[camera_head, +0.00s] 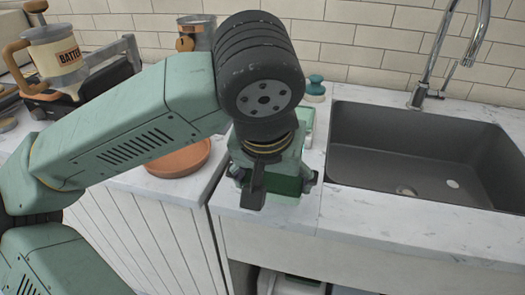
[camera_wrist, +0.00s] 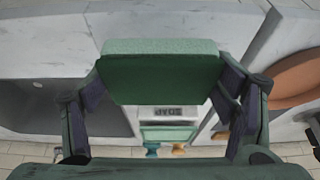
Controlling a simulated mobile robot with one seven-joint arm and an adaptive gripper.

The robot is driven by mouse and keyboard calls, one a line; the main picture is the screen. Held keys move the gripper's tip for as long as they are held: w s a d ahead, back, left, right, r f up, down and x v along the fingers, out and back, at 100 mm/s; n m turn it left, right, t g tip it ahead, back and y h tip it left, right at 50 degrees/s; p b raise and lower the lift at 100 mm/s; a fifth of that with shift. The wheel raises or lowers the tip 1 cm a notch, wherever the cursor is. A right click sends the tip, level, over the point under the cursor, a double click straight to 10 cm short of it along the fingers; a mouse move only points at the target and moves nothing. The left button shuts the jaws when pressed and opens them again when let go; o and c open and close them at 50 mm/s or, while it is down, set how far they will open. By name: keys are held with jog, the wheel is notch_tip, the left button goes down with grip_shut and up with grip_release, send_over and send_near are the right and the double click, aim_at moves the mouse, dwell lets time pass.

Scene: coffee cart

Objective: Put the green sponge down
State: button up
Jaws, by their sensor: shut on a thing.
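The green sponge (camera_wrist: 160,78) is clamped between the two fingers of my gripper (camera_wrist: 162,90) in the wrist view, with its lighter face turned up in the picture. In the head view the sponge (camera_head: 289,186) shows dark green below my gripper (camera_head: 275,180), over the counter strip left of the sink. My arm and wrist cover part of it there. I cannot tell whether its underside touches the counter.
The grey sink (camera_head: 400,150) lies right, with a chrome tap (camera_head: 425,90). A teal-topped dispenser (camera_head: 315,86) stands behind my gripper. A labelled holder (camera_wrist: 167,112) shows beyond the sponge. A terracotta dish (camera_head: 180,160) sits left. The counter's front edge (camera_head: 270,222) is close.

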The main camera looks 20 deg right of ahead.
jog(key=w, duration=0.2)
jog(key=w+d+p, duration=0.1)
jog(key=w, duration=0.1)
jog(key=w+d, duration=0.1)
jog(key=w, duration=0.1)
jog(key=shift+w+d+f, duration=0.1)
jog(key=shift+f, duration=0.15)
jog(key=shift+w+f, duration=0.15)
notch_tip(320, 180, down, 3)
jog(key=shift+p, duration=0.8)
jog(key=shift+f, duration=0.15)
jog(key=shift+f+b, duration=0.3)
jog(key=shift+b, duration=0.15)
jog(key=o, duration=1)
jog(key=shift+r, duration=0.15)
jog(key=shift+o, duration=0.2)
jog(key=shift+r, duration=0.1)
